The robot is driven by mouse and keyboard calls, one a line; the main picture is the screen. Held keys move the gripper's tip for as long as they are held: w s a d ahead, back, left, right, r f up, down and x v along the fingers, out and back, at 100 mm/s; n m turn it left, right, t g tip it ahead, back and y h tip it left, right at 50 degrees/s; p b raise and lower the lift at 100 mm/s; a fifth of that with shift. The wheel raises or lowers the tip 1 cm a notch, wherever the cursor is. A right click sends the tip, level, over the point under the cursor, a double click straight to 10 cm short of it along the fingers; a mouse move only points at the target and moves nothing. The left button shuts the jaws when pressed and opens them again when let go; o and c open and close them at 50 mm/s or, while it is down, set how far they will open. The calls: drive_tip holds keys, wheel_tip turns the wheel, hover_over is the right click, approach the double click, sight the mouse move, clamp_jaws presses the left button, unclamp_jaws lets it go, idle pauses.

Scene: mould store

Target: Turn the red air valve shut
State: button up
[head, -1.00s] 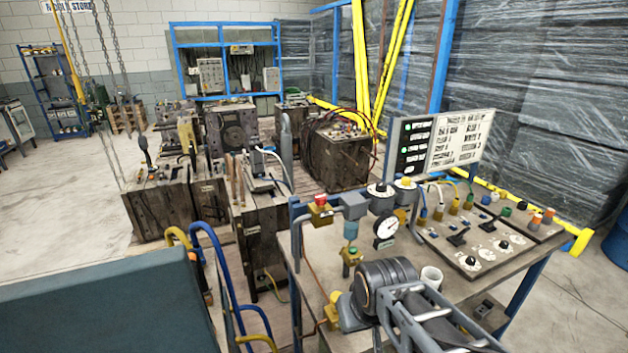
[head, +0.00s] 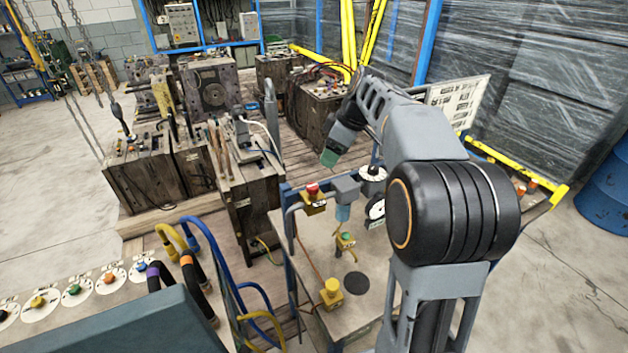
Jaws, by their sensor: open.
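The red air valve (head: 312,189) is a red knob on a brass-coloured body, in the pipe line at the bench's back left edge. It shows whole in the head view. My gripper (head: 328,160) is at the end of my raised, bent arm and points down. In the picture it appears just above and to the right of the red knob, apart from it. It is open, with nothing seen in it. I cannot tell its exact depth relative to the valve.
A grey regulator block (head: 345,190) and round gauge (head: 376,209) sit right of the valve. A green-knobbed valve (head: 346,240) and yellow-knobbed valve (head: 331,291) stand nearer on the bench (head: 310,260). Blue hoses (head: 222,275) loop on the left. My arm hides the bench's right side.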

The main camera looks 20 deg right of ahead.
sight(313, 185)
drive_tip(key=p+x, duration=0.2)
drive_tip(key=x, duration=1)
drive_tip(key=shift+w+a+f, duration=0.1)
drive_tip(key=shift+a+f, duration=0.1)
drive_tip(key=c, duration=0.9)
